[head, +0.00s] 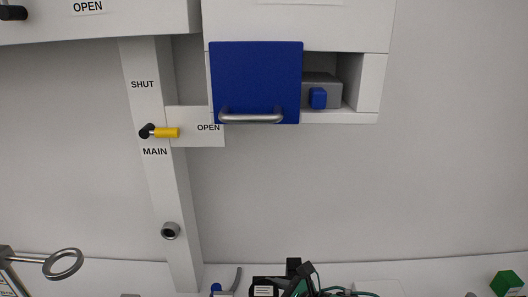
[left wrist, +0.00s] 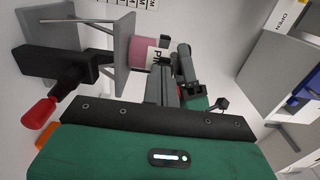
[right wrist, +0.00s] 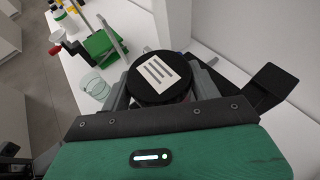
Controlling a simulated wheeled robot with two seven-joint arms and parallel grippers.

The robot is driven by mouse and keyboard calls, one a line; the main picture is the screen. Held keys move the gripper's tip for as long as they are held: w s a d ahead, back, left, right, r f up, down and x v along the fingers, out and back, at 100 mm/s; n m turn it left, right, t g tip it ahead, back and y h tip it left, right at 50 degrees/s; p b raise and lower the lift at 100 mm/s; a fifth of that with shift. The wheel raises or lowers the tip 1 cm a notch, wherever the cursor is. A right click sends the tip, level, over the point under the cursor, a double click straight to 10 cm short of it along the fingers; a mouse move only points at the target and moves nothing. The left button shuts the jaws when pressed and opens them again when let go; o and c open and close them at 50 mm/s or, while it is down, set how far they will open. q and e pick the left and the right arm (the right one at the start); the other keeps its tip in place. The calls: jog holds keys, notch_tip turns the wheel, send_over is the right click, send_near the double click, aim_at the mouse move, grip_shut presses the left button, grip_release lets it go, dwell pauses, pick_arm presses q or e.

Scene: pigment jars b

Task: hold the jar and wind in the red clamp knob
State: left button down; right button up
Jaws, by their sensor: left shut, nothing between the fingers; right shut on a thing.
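In the left wrist view a red knob (left wrist: 38,113) sits on a dark shaft leading to a black block between grey plates. A pink object (left wrist: 143,52) with a white label shows by a grey plate. My left gripper (left wrist: 161,72) is shut and empty, its fingertips to the right of the red knob and apart from it. In the right wrist view a jar with a round black lid (right wrist: 158,78) and a white striped label is between the fingers of my right gripper (right wrist: 160,92), which is shut on it. The jar's lower body is mostly hidden.
In the right wrist view a green object (right wrist: 102,43), a clear glass (right wrist: 95,86) and small bottles stand on the white surface. In the head view a blue door (head: 255,80) with a metal handle and a yellow valve lever (head: 166,132) are on the wall.

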pick_arm(q)
jog(key=shift+d+r, duration=0.15)
jog(key=shift+d, duration=0.2)
dwell(0.7)
jog(key=shift+r, duration=1.05)
jog(key=shift+a+r, duration=0.15)
jog(key=shift+a, duration=0.05)
dwell(0.4)
jog(key=shift+s, duration=0.1)
jog(key=s, duration=0.5)
jog(key=shift+s+a, duration=0.2)
jog(key=shift+s, duration=0.2)
